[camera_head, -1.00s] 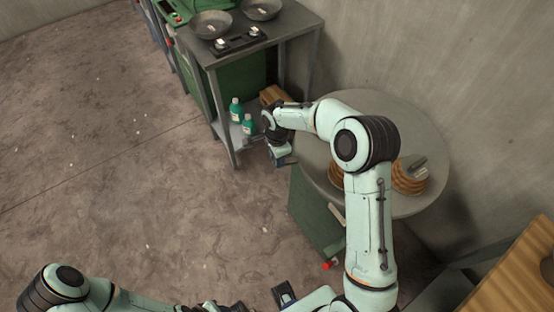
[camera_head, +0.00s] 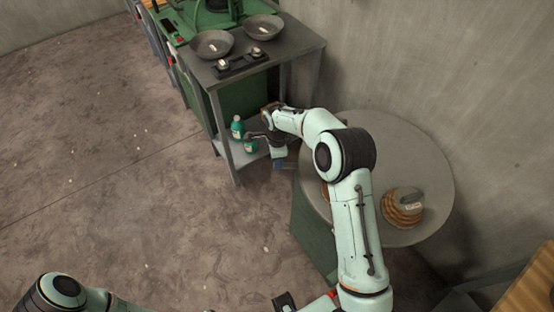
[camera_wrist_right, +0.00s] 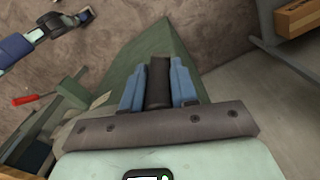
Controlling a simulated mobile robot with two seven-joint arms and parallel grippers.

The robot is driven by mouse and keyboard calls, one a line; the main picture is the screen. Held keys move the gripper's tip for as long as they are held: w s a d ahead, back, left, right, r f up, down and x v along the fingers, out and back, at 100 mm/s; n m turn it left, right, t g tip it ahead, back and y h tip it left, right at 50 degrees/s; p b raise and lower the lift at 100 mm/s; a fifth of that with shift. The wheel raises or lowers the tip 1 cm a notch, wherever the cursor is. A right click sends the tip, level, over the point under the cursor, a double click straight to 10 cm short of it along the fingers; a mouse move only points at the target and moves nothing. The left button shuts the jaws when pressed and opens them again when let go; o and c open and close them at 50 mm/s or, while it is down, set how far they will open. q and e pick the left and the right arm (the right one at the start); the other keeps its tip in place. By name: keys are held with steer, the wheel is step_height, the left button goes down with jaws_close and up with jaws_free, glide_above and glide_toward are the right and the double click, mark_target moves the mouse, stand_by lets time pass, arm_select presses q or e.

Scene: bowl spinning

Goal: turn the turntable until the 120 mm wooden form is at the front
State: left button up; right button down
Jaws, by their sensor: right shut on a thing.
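The turntable (camera_head: 430,165) is a round grey disc on a green cabinet (camera_head: 312,240). A layered wooden form (camera_head: 403,212) with a grey top and a small label sits on its right front part; the label is too small to read. A sliver of another wooden form (camera_head: 325,190) shows beside my right arm, which hides much of the disc. My right gripper (camera_head: 280,163) is at the disc's left side. In the right wrist view its blue fingers (camera_wrist_right: 158,85) are shut on a dark upright handle (camera_wrist_right: 158,75). A dark piece (camera_head: 285,300) at the bottom edge may be my left gripper; its jaws are unclear.
A grey metal table (camera_head: 300,50) with two pans (camera_head: 212,44) stands behind left. Green bottles (camera_head: 238,127) are on its lower shelf, close to my right wrist. A wall rises behind the turntable. The floor at left is clear.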

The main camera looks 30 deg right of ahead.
steer(key=shift+r, duration=0.1)
steer(key=c, duration=0.9)
jaws_free()
steer(key=shift+o, duration=0.2)
step_height(320, 180, up, 13)
steer(key=shift+r+p, duration=0.2)
steer(key=shift+p, duration=0.2)
